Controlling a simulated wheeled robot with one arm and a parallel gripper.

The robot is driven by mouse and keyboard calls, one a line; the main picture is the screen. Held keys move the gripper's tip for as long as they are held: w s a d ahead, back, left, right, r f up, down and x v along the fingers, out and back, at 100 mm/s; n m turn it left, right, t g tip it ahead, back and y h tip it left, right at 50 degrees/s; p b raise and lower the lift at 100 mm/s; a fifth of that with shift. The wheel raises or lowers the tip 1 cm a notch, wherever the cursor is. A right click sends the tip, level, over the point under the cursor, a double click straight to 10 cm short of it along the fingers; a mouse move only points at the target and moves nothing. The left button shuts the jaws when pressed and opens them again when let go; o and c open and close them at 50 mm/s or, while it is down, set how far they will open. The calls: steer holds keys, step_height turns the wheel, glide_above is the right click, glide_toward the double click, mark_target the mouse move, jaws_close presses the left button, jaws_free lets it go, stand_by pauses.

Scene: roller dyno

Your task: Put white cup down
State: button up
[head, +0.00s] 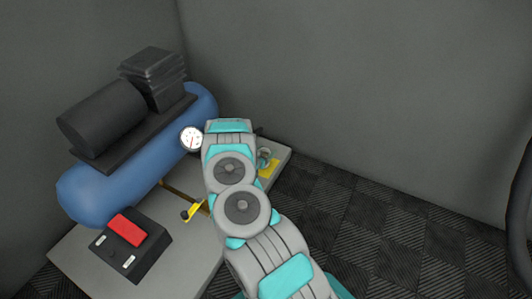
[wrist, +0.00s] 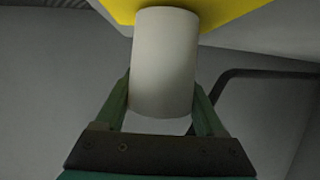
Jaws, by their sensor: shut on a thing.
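The white cup (wrist: 163,60) fills the middle of the wrist view, a plain pale cylinder. My gripper (wrist: 161,88) is shut on it, with one green finger against each side. The cup's far end meets a yellow surface (wrist: 225,12) at the top of the wrist view; I cannot tell whether they touch. In the head view my arm reaches over the grey bench and hides most of the gripper area. A yellow patch (head: 269,169) shows on the bench to the right of my arm, with a small pale shape just above it that I cannot make out.
A blue compressor tank (head: 105,196) with a dark motor and a round gauge (head: 192,139) stands at the left of the bench (head: 180,262). A black box with a red switch (head: 128,230) and a yellow-handled valve (head: 194,211) are nearby. Grey walls stand close behind.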

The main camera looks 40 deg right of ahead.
steer(key=shift+f, duration=0.4)
steer(key=o, duration=1.3)
steer(key=shift+r, duration=0.25)
steer(key=v, duration=1.2)
